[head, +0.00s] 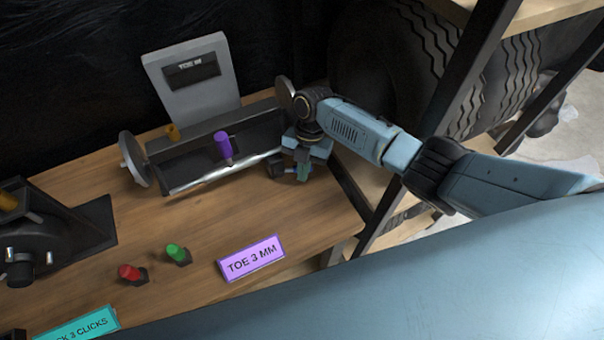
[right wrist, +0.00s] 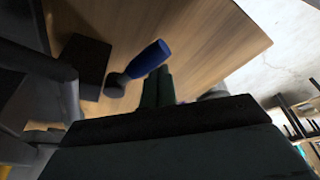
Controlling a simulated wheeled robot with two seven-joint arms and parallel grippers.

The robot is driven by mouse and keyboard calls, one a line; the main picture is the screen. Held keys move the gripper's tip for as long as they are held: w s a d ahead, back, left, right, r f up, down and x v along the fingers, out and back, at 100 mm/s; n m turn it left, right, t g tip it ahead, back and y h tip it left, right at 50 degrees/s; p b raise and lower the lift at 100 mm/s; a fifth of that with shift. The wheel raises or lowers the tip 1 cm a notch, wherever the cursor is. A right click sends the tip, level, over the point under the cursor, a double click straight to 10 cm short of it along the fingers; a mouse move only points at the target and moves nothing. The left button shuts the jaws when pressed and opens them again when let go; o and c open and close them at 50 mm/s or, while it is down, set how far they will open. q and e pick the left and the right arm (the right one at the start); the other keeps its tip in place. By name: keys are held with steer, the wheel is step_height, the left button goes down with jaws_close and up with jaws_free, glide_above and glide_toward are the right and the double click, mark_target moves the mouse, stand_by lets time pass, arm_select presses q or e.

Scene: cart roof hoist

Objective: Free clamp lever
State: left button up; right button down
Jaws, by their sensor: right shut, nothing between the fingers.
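My right gripper (head: 303,172) is at the right end of the toe fixture, above the bench. Its fingers (right wrist: 158,88) are shut and hold nothing. In the right wrist view, a lever with a blue handle (right wrist: 149,59) on a dark round pivot stands just beyond the fingertips, beside them. I cannot tell whether they touch. The head view does not show this blue lever clearly; my gripper and wrist cover that spot. A purple-handled knob (head: 223,144) stands on the fixture's dark trough (head: 185,160), left of my gripper. My left gripper is out of view.
A grey TOE IN panel (head: 193,75) stands behind the fixture. Red (head: 129,272) and green (head: 176,253) knobs and a purple TOE 3 MM sign (head: 252,259) are on the wooden bench (head: 80,275). A dark rack post (head: 465,75) and tyre (head: 395,60) are near my right arm.

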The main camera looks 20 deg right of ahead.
steer(key=shift+w+d+r, duration=0.1)
steer(key=shift+w+d, duration=0.05)
steer(key=shift+w, duration=0.05)
stand_by(0.5)
